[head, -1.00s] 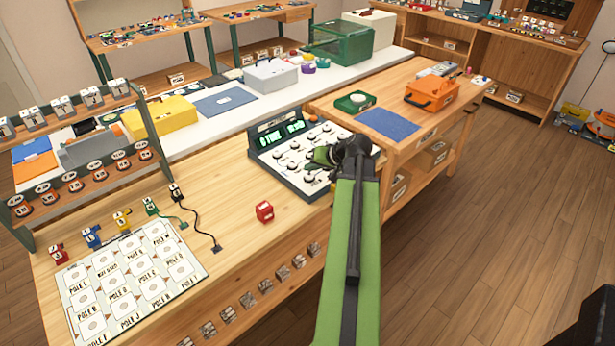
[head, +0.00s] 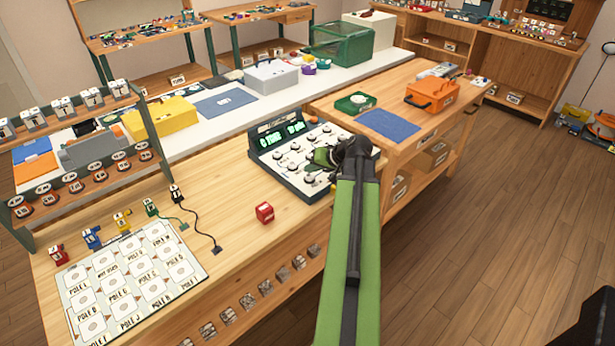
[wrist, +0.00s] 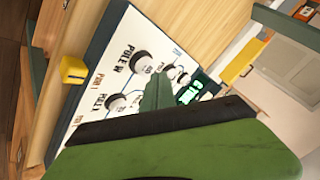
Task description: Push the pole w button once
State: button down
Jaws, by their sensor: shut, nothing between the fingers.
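The dial console (head: 285,165) is a dark box with a white panel of several knobs and two small displays, at the middle of the head view. In the wrist view its panel (wrist: 112,80) is tilted, and the words POLE W stand beside a round black-and-white button (wrist: 145,63). My gripper (head: 323,157) is shut and empty over the right part of the console. In the wrist view its green tip (wrist: 157,88) is just below the POLE W button; I cannot tell whether it touches anything. My gripper hides the lower part of the panel there.
A board of labelled cards (head: 196,283) lies at the left front. A blue mat (head: 388,123) and an orange toolbox (head: 432,94) are on the bench to the right. Bare wood lies left of the console.

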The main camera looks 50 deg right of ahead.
aim_at(312, 177)
dwell(0.6)
jog(key=shift+f+b, duration=0.75)
jog(key=shift+r, duration=0.15)
jog(key=shift+r+p, duration=0.6)
jog(key=shift+p, duration=0.15)
notch_tip(312, 177, up, 6)
jog(key=p, duration=0.6)
